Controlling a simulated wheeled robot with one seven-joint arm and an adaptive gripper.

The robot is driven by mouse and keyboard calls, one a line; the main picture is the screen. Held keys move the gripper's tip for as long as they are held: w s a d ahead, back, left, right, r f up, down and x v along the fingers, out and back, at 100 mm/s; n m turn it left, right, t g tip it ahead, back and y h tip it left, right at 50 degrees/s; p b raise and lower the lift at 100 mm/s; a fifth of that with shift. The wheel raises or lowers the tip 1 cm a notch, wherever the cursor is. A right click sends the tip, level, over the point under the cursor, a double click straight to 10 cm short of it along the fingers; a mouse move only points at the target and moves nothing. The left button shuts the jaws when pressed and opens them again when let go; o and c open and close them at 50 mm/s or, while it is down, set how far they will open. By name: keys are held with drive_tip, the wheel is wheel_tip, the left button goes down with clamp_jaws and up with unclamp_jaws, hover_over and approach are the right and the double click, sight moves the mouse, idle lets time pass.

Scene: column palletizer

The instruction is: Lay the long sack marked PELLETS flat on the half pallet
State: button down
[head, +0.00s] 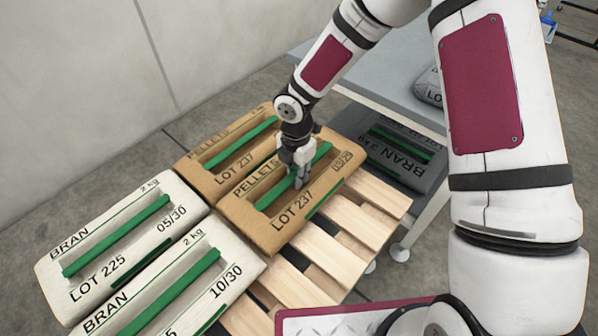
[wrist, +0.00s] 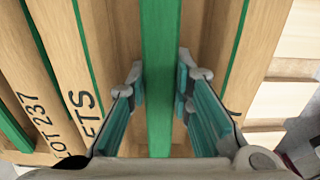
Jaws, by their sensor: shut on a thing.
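The long tan sack marked PELLETS, LOT 237 (head: 290,225) lies flat over the slats of the half pallet (head: 335,240), its green carry strip facing up. My gripper (head: 300,182) points down at the middle of this sack, shut on the green strip. In the wrist view the fingers (wrist: 160,85) stand on both sides of the strip (wrist: 158,120). I cannot tell whether the sack's underside fully touches the slats. A second tan PELLETS sack (head: 195,165) lies alongside it at the back left.
Two pale BRAN sacks (head: 110,230) (head: 135,320) lie at the left front. Bare slats show at the pallet's right. A wheeled grey table (head: 390,85) stands behind, with a grey sack (head: 430,90) on top and a dark BRAN sack (head: 400,165) below. A wall is at left.

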drive_tip(key=shift+w+f+b, duration=0.1)
drive_tip(key=shift+f+b, duration=0.25)
drive_tip(key=shift+f, duration=0.6)
drive_tip(key=shift+f, duration=0.15)
drive_tip(key=c, duration=1.4)
unclamp_jaws()
drive_tip(key=shift+c, duration=0.2)
wheel_tip(320, 180, up, 12)
drive_tip(key=p, duration=0.4)
